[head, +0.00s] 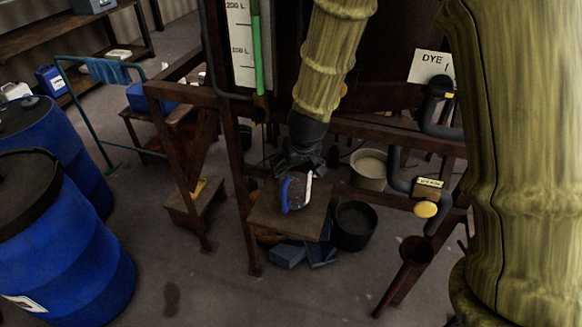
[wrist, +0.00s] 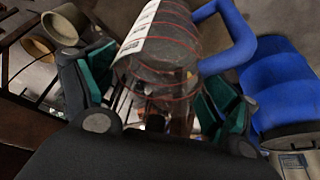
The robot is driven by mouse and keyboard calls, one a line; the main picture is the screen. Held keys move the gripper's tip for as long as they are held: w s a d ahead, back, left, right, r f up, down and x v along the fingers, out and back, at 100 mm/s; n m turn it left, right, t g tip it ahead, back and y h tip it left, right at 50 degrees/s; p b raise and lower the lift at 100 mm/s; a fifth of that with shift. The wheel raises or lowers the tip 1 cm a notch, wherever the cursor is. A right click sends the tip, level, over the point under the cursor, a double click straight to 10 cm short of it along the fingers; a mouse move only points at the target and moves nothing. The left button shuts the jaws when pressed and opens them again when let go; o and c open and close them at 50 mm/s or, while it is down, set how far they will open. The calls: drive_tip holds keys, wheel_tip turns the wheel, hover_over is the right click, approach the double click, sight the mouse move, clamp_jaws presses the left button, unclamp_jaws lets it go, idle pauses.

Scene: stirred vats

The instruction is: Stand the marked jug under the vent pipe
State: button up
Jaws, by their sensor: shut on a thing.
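My gripper (head: 299,163) is shut on a dark, see-through jug (head: 297,194) with a blue handle and a white strip. In the wrist view the jug (wrist: 165,55) lies between the green-padded fingers. It shows a white scale label, thin red lines around it and the blue handle at the right. In the head view the jug is in front of a brown wooden board (head: 262,218); I cannot tell whether it touches it. Dark bent pipes show at the right, one (head: 396,165) near a small yellow label and yellow knob. I cannot tell which is the vent pipe.
A rusty frame (head: 238,190) stands around the work spot. A black tub (head: 355,225), a pale bucket (head: 369,168) and blue blocks (head: 287,254) are close by.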

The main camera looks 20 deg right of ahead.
drive_tip(key=shift+s+a+f+b, duration=0.15)
drive_tip(key=shift+s+f+b, duration=0.25)
drive_tip(key=shift+f, duration=0.4)
drive_tip(key=o, duration=1.2)
drive_tip(key=shift+s, duration=0.15)
drive_tip(key=shift+r, duration=0.1)
drive_tip(key=v, duration=1.3)
